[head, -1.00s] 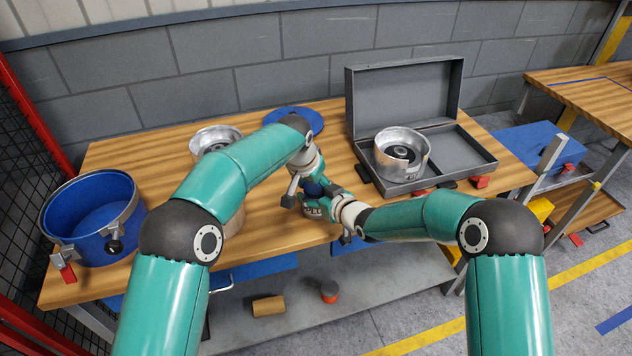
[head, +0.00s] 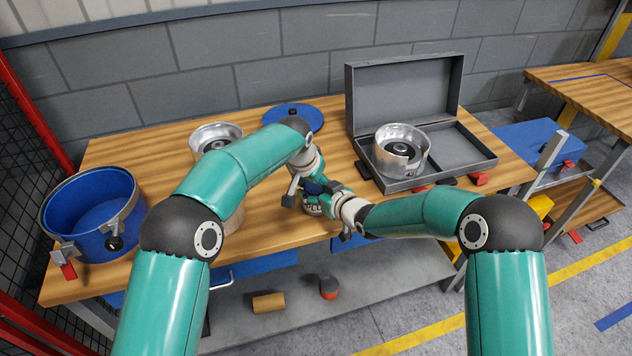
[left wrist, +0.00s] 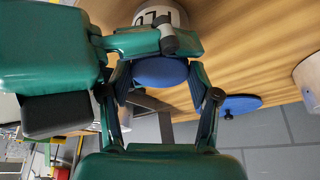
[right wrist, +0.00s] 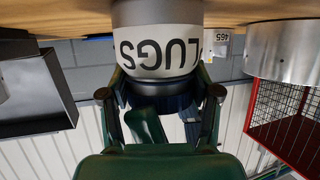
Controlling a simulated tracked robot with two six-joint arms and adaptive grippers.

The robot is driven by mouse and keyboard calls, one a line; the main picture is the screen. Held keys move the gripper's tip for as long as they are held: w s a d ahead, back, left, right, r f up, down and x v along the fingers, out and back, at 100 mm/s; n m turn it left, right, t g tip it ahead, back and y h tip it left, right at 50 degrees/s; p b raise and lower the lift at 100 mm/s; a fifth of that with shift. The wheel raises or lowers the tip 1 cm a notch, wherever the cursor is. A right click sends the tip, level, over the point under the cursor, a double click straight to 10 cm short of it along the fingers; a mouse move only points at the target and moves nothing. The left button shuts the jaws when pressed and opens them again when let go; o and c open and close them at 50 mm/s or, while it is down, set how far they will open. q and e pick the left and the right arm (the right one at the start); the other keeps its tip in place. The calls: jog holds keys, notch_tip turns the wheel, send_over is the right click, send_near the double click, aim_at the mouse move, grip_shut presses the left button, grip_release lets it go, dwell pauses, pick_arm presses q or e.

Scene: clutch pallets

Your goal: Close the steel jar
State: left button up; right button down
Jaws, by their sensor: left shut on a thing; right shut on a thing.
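The steel jar is a small grey can with a white label reading LUGS. It fills the top middle of the right wrist view (right wrist: 155,50) and shows partly in the head view (head: 312,208). My right gripper (right wrist: 160,95) is shut on it, one finger on each side. My left gripper (left wrist: 160,85) is shut on a round blue lid (left wrist: 160,71). In the head view the lid (head: 313,187) is above the jar, at the front middle of the bench. The fingers hide the rim; I cannot tell whether the lid touches it.
A large blue drum (head: 60,210) stands at the left. Its likely blue lid (head: 295,112) lies at the back. An open grey case (head: 440,165) with a metal housing (head: 402,160) is at the right. Another housing (head: 215,130) stands behind my left arm.

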pick_arm(q)
jog(key=shift+f, duration=0.25)
jog(key=shift+a+m, duration=0.1)
jog(key=shift+m, duration=0.5)
jog(key=shift+w+a+m+g+h, duration=0.1)
jog(key=shift+m+g+h, duration=0.35)
jog(key=shift+m, duration=0.55)
jog(key=o, duration=0.7)
pick_arm(e)
jog(key=shift+f, duration=0.1)
pick_arm(q)
jog(key=shift+r, duration=0.1)
jog(key=shift+r, duration=0.1)
